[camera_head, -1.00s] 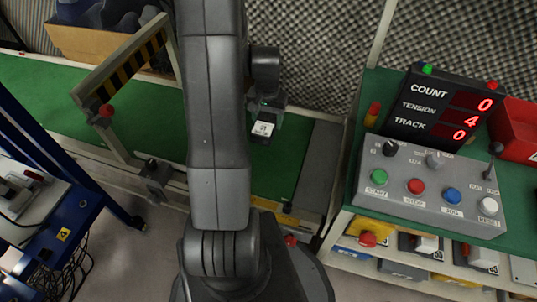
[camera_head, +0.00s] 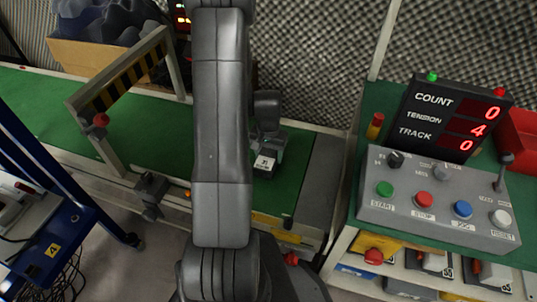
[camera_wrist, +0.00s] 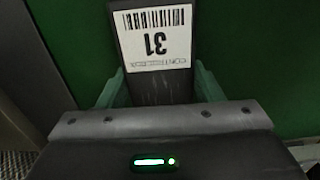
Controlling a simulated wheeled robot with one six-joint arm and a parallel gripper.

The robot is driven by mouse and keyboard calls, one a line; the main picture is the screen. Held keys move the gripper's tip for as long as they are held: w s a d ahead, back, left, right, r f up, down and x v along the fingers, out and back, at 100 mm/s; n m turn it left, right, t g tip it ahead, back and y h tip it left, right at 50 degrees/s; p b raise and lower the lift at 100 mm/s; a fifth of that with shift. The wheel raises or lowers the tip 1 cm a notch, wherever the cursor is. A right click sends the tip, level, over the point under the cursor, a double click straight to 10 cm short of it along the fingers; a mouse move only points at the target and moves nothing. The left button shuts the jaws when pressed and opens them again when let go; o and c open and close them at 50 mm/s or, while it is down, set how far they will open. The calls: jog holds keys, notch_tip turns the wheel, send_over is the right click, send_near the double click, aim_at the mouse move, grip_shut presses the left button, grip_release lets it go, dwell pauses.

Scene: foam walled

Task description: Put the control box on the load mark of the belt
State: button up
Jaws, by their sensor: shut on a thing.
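The control box (camera_head: 264,163) is a small dark box with a white label reading 31. In the wrist view the box (camera_wrist: 157,82) sits between the two greenish fingers of my gripper (camera_wrist: 155,88), which is shut on it. My gripper (camera_head: 268,147) also shows in the head view, over the right part of the green belt (camera_head: 296,150). Whether the box touches the belt or hangs just above it I cannot tell. No load mark can be made out; my arm hides part of the belt.
A striped black-and-yellow gate (camera_head: 125,75) spans the belt at left. A grey end plate (camera_head: 322,185) closes the belt at right. Beyond it stand a button panel (camera_head: 435,205) and a count display (camera_head: 445,120). A blue cart (camera_head: 50,235) is at lower left.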

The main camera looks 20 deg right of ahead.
aim_at(269, 154)
jog(key=shift+f, duration=0.2)
jog(key=o, duration=1.2)
jog(key=shift+r, duration=0.1)
notch_tip(269, 154, up, 12)
jog(key=p, duration=0.3)
jog(key=shift+r, duration=0.15)
